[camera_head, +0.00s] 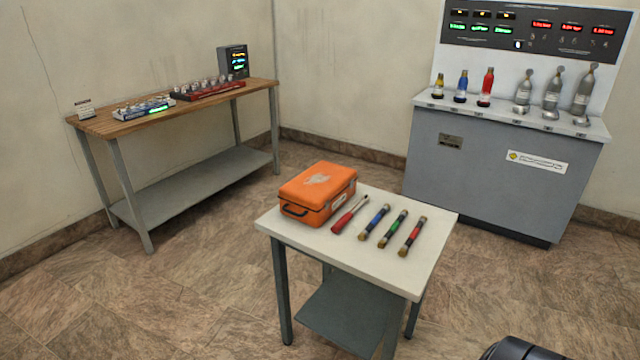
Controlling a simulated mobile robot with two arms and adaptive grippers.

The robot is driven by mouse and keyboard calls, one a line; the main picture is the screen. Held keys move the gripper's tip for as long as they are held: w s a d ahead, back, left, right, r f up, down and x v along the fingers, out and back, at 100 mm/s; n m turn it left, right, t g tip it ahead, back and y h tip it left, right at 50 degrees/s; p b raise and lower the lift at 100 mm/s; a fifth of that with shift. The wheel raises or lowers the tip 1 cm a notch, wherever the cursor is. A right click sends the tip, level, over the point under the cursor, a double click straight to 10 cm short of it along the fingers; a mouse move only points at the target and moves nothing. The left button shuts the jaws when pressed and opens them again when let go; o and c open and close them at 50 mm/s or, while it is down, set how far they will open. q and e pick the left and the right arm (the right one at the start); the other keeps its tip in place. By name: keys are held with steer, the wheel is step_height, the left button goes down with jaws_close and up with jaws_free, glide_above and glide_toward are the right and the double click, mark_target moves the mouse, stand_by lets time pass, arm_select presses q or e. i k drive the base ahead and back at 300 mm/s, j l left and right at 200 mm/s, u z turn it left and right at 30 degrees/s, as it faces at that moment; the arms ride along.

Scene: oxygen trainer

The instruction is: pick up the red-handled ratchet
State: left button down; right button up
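The red-handled ratchet (346,218) lies on the small white-topped table (300,238). Its red handle points to the front left and its thin metal shaft points to the back right. It lies just right of an orange toolbox (318,193), and a blue-banded tool lies to its right. Neither of my grippers can be made out. A dark rounded part at the bottom right edge appears to be mine.
Blue, green and red-banded tools (392,229) lie beside the ratchet. A wooden workbench (150,121) stands at the back left. A grey console (490,165) with bottles stands at the back right. The floor (180,300) in front of the small table is clear.

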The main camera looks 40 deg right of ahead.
mark_target(365, 199)
steer(key=z, duration=1.6)
